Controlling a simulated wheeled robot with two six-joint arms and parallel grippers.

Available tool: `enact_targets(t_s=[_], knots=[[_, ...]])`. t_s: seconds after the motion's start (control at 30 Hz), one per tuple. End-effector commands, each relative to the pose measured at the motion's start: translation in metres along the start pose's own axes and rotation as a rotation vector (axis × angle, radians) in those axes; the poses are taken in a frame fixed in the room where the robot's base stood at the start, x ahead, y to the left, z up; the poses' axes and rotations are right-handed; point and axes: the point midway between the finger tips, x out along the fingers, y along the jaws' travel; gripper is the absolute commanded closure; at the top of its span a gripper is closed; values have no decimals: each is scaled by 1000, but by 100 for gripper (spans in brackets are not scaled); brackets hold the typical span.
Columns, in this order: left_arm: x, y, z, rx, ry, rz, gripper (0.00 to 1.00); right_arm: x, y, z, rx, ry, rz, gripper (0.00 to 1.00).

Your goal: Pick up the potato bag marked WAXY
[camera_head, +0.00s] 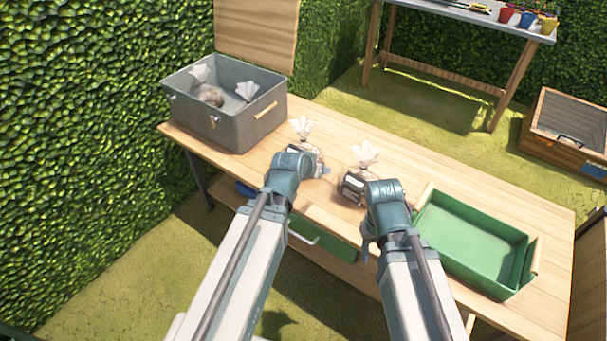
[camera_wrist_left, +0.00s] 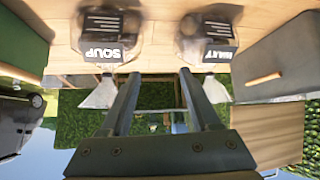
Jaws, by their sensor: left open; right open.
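Two clear potato bags with white gathered tops stand on the wooden table. The WAXY bag (camera_head: 318,160) is the left one in the head view, partly hidden by my left arm. In the left wrist view, which is upside down, its dark label (camera_wrist_left: 218,55) shows at the upper right. The SOUP bag (camera_head: 352,187) stands to its right; its label (camera_wrist_left: 103,51) shows at the upper left in the wrist view. My left gripper (camera_wrist_left: 158,75) is open and empty, its fingers pointing between the two bags. My right gripper (camera_head: 369,236) is mostly hidden by its wrist, near the SOUP bag.
A grey bin (camera_head: 230,126) holding more bags stands at the table's left end. An empty green tray (camera_head: 470,275) sits on the right. The wooden table (camera_head: 450,180) is clear behind the tray. A hedge borders the left, and a wooden crate (camera_head: 568,118) stands at the far right.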

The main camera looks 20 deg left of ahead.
Motion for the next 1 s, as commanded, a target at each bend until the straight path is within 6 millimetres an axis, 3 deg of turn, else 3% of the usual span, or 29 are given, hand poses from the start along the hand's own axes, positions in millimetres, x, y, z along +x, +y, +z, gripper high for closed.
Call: enact_targets(t_s=[0.03, 0.2, 0.3, 0.67, 1.0], knots=[[18, -20, 6, -22, 76, -26, 37, 29, -3, -2, 0, 0, 0, 50], [25, -67, -12, -62, 271, -101, 37, 57, -5, -3, 0, 0, 0, 50], [24, -83, -19, -73, 335, -131, 37, 64, -6, -4, 0, 0, 0, 50], [27, -94, -26, -79, 373, -149, 37, 68, -6, -4, 0, 0, 0, 50], [81, -102, -45, -79, 371, -148, 37, 92, -9, -6, 0, 0, 0, 50]])
